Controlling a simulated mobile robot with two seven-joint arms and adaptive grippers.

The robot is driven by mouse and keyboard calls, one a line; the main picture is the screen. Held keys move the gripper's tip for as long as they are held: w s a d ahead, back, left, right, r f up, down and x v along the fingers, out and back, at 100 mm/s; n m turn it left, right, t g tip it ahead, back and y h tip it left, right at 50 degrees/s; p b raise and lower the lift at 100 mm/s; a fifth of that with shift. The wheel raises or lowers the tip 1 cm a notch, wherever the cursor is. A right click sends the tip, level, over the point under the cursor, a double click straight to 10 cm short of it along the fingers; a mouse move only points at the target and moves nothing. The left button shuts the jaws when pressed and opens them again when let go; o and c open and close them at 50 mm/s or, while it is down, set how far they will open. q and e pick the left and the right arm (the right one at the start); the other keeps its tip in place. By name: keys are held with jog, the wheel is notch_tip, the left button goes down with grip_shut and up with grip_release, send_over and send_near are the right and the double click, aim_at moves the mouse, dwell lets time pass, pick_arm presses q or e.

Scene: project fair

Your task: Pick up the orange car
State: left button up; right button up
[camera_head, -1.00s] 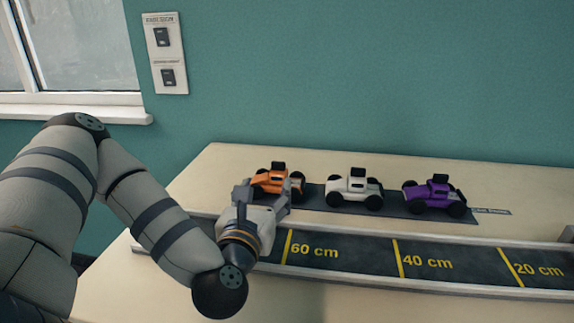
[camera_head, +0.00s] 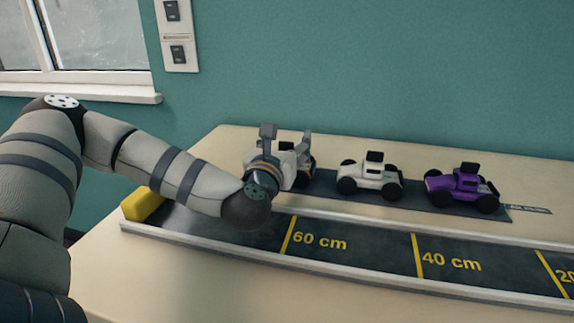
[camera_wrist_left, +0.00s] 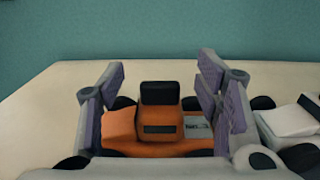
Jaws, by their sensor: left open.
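The orange car (camera_wrist_left: 150,132) stands on the table between the two open fingers of my left gripper (camera_wrist_left: 160,108) in the left wrist view. Its black top block and a grey label on its right side show, with dark wheels partly covered by the fingers. In the head view my left gripper (camera_head: 287,145) hides nearly all of the orange car; only a wheel shows at the gripper's right side. The fingers stand on either side of the car; I cannot tell whether they touch it. My right gripper is not in view.
A white car (camera_head: 370,176) and a purple car (camera_head: 463,188) stand to the right on a dark mat (camera_head: 412,208). The white car is close to the right finger. In front lies a marked track (camera_head: 350,252) with a yellow block (camera_head: 145,204) at its left end.

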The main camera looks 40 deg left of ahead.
pick_arm(q)
grip_shut()
